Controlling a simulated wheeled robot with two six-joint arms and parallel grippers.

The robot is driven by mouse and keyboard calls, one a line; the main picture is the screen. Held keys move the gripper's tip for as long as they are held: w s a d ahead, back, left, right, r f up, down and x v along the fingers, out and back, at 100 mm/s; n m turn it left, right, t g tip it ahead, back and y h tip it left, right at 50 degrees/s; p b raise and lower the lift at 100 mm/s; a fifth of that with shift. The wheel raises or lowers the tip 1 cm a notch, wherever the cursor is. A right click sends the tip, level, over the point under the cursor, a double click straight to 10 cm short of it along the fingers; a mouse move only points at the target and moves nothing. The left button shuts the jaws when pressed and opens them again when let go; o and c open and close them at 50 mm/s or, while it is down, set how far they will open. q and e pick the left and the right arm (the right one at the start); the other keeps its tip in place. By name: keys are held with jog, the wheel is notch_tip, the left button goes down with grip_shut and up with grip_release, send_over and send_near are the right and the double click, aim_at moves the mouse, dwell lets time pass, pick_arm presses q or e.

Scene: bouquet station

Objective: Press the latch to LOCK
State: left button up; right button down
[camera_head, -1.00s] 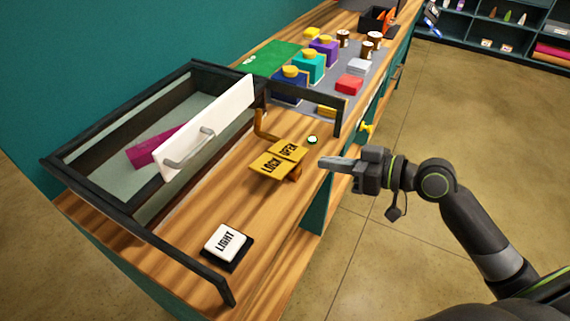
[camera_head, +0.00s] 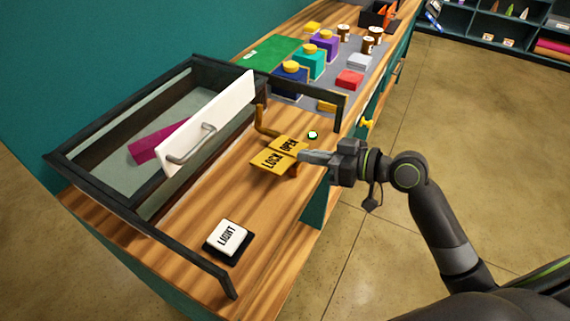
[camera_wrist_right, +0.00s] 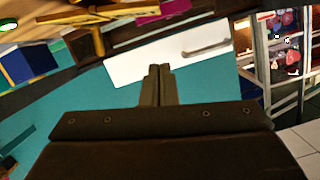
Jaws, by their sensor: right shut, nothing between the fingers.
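The yellow latch (camera_head: 268,161) stands on the wooden counter in front of the glass case. It has two plates, one marked LOCK and one marked OPEN (camera_head: 289,145). My right gripper (camera_head: 303,156) is shut and empty, just right of the plates near the OPEN side. I cannot tell whether its tips touch the latch. In the right wrist view the shut fingers (camera_wrist_right: 160,72) point toward a white panel, and a yellow part of the latch (camera_wrist_right: 95,18) shows at the upper left. My left gripper is not seen.
The dark-framed case has a white panel with a handle (camera_head: 208,125) and a magenta block (camera_head: 155,143) inside. A LIGHT button (camera_head: 227,237) is at the front. A small green light (camera_head: 312,135) is behind the latch. Colored boxes (camera_head: 309,65) stand farther back.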

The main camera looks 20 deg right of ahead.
aim_at(264, 167)
jog(key=shift+w+a+f+p, duration=0.4)
jog(key=shift+w+a+f, duration=0.1)
jog(key=shift+a+f, duration=0.35)
jog(key=shift+w+a+f+p, duration=0.4)
jog(key=shift+w+a+f, duration=0.1)
jog(key=shift+a+f, duration=0.35)
jog(key=shift+w+a+f+p, duration=0.45)
jog(key=shift+a+f, duration=0.3)
jog(key=shift+f, duration=0.2)
jog(key=shift+s+a+f+n+b, duration=0.1)
jog(key=shift+f+n+b, duration=0.2)
jog(key=shift+b, duration=0.45)
jog(key=f+n+b, duration=0.1)
jog(key=b, duration=0.1)
jog(key=f+n+b, duration=0.1)
jog(key=b, duration=0.1)
jog(key=f+t+b, duration=0.1)
jog(key=b, duration=0.2)
jog(key=shift+s+a+n+h, duration=0.35)
jog(key=shift+n+h, duration=0.05)
jog(key=shift+f+n+b, duration=0.3)
jog(key=shift+n+b, duration=0.4)
jog(key=shift+b, duration=0.6)
